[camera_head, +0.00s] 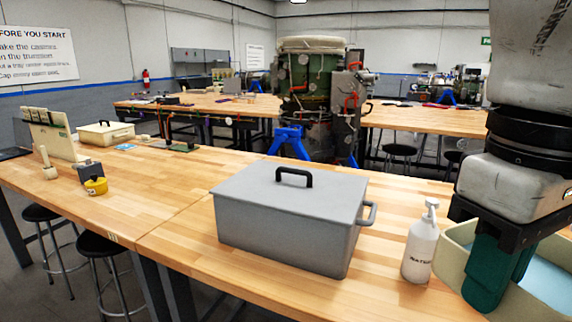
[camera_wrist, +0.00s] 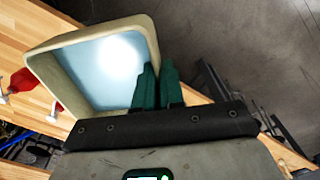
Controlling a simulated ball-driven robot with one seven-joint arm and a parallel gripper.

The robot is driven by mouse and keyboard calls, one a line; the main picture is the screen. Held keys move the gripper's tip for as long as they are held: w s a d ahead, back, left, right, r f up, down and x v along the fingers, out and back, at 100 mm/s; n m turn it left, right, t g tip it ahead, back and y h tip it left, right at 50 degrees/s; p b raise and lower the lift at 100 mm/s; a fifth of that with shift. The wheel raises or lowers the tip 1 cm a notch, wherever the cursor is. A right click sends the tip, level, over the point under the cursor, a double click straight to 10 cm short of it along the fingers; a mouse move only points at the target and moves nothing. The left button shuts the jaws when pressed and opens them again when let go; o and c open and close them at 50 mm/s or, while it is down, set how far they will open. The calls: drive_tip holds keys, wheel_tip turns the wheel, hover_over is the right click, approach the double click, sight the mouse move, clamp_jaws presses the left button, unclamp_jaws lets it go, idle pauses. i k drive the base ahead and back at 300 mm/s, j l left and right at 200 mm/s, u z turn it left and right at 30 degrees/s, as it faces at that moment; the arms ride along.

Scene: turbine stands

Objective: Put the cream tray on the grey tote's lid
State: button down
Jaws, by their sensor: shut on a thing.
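The cream tray (camera_head: 453,252) is at the right edge of the head view, partly hidden by my gripper. It has a pale blue inside, and the wrist view shows it (camera_wrist: 75,45) with nothing visible in it. My gripper (camera_head: 487,290) has teal fingers, one inside and one outside the tray's wall, shut on that wall in the wrist view (camera_wrist: 157,78). The grey tote (camera_head: 275,240) stands on the wooden bench, left of the tray. Its flat grey lid (camera_head: 335,192) is on, bare except for a black handle (camera_head: 294,176).
A white pump bottle (camera_head: 420,248) stands between the tote and the tray. A cream box (camera_head: 105,135), a yellow tape roll (camera_head: 96,187) and a board (camera_head: 55,140) are at the bench's far left. Bare bench (camera_head: 165,205) lies left of the tote.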

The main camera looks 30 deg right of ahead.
sight(331, 201)
drive_tip(key=i+l, duration=0.1)
drive_tip(key=i, duration=0.45)
drive_tip(key=i+l, duration=0.1)
drive_tip(key=i, duration=0.4)
